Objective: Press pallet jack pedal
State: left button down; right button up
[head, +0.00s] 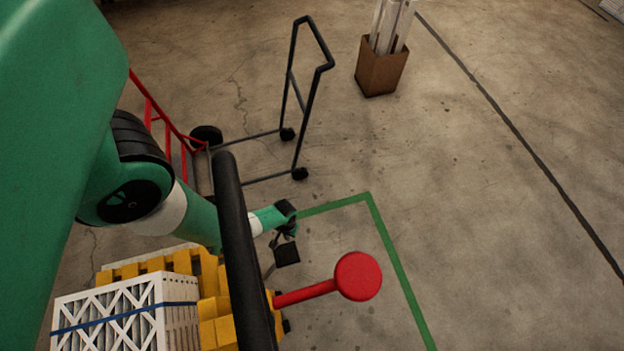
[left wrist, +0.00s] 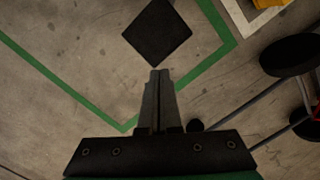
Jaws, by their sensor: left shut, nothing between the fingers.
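A black square pedal (head: 287,253) shows in the head view on a thin grey rod beside the yellow pallet load. In the left wrist view the pedal (left wrist: 157,32) is just beyond my fingertips, one corner toward them. My left gripper (head: 284,234) is just above the pedal in the head picture, and it also shows in the left wrist view (left wrist: 158,74). It is shut and empty. The fingertips are very near the pedal's corner; I cannot tell whether they touch. A thick black bar (head: 242,255) hides part of my left forearm. My right gripper is not in view.
A red disc on a red rod (head: 358,276) sticks out to the right. Boxed filters (head: 130,315) are by yellow pallet parts (head: 212,285). A black-framed cart (head: 300,110), a red hand truck (head: 170,135) and a brown box (head: 381,72) stand behind. The right floor is clear.

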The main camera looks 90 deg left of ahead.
pick_arm(q)
jog(key=w+a+r+m+t+y+b, duration=0.15)
jog(key=w+r+m+t, duration=0.25)
jog(key=m, duration=0.6)
jog(key=s+d+r+b, duration=0.1)
jog(key=s+d, duration=0.5)
jog(key=s, duration=0.3)
jog(key=shift+d+r, duration=0.15)
jog(key=shift+d, duration=0.15)
jog(key=shift+b, duration=0.3)
